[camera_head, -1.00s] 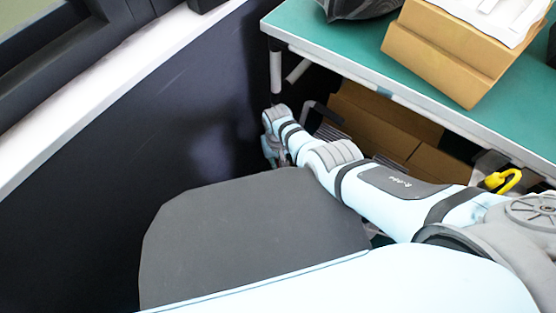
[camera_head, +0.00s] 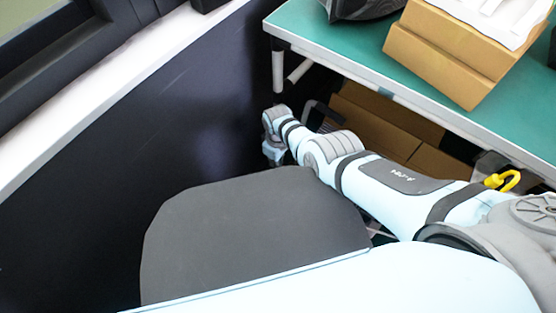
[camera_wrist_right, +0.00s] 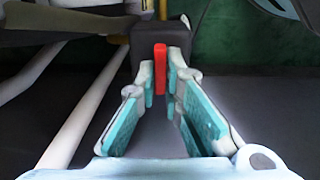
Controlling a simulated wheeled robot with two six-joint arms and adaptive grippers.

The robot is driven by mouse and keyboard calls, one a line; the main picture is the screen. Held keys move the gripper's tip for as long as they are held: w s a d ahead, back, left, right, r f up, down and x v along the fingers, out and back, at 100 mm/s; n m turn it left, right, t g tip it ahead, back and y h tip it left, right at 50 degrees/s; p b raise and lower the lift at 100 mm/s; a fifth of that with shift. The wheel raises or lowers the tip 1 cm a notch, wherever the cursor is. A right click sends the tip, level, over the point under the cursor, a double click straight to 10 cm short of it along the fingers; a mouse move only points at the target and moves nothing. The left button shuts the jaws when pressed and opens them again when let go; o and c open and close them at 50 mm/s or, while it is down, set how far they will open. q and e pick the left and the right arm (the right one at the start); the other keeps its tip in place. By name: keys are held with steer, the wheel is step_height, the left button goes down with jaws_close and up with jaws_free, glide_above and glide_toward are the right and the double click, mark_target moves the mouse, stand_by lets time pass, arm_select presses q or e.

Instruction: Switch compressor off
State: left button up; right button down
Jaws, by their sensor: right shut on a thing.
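In the right wrist view a narrow red switch (camera_wrist_right: 160,66) stands upright on the front of a dark box (camera_wrist_right: 145,44), which appears to be the compressor. My right gripper (camera_wrist_right: 161,80) has its two teal-padded fingers on either side of the red switch and is shut on it. In the head view the right gripper (camera_head: 272,153) is small and partly hidden at the end of my right arm, low beside the table. The switch and the dark box cannot be made out there. My left gripper is not in view.
A green-topped table (camera_head: 340,45) overhangs my right arm, with cardboard boxes (camera_head: 440,58) on it and more cardboard (camera_head: 385,125) beneath. A yellow hook (camera_head: 505,180) is close to the arm. A dark wall (camera_head: 150,130) rises at left. White tubes (camera_wrist_right: 85,125) run left of the gripper.

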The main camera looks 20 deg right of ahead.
stand_by(0.4)
steer(key=c, duration=1.7)
jaws_free()
steer(key=shift+r, duration=0.1)
steer(key=shift+w+r, duration=0.1)
steer(key=shift+r, duration=0.15)
step_height(320, 180, up, 11)
steer(key=shift+r, duration=0.15)
